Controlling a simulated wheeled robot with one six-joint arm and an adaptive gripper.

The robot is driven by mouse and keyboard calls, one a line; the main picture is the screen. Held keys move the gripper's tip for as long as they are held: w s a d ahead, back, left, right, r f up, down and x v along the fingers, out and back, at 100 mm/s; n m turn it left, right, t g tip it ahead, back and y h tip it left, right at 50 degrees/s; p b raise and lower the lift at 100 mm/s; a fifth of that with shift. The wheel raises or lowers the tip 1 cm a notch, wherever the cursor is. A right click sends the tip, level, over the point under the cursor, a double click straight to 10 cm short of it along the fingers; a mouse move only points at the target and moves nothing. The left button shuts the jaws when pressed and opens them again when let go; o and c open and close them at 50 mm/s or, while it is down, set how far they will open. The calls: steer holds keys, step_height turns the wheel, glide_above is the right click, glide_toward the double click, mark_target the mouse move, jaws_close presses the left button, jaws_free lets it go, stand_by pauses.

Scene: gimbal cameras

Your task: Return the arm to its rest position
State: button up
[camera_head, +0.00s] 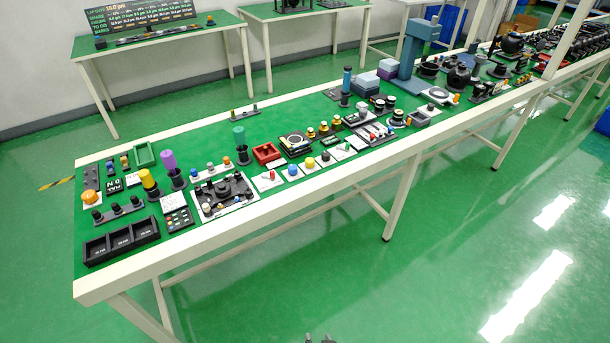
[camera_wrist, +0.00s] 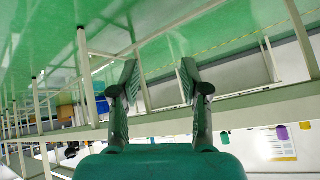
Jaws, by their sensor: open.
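My gripper (camera_wrist: 158,80) shows in the wrist view with its two fingers spread apart and nothing between them. The wrist view appears upside down, with the green floor at the top and the table edge across the middle. In the head view only a small dark tip, probably of my gripper (camera_head: 320,340), shows at the bottom edge, over the floor and clear of the table. The rest of my arm is out of the head view.
A long green-topped table (camera_head: 300,205) with a white rim runs from lower left to upper right. It bears a black three-part tray (camera_head: 121,241), a red tray (camera_head: 267,153), a blue press-like stand (camera_head: 411,50) and several small parts. The green floor (camera_head: 440,250) in front is clear.

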steer(key=s+d+r+t, duration=0.2)
steer(key=s+d+r, duration=0.25)
steer(key=s, duration=0.35)
steer(key=s+d+r+t, duration=0.1)
steer(key=s+d+r, duration=0.3)
steer(key=s+d, duration=0.3)
steer(key=s+d+r+t+h, duration=0.2)
steer(key=s+r, duration=0.9)
steer(key=r, duration=0.6)
steer(key=shift+s+d+n+t, duration=0.2)
steer(key=shift+d+n+t, duration=0.2)
steer(key=shift+d+t, duration=0.25)
steer(key=shift+c, duration=0.3)
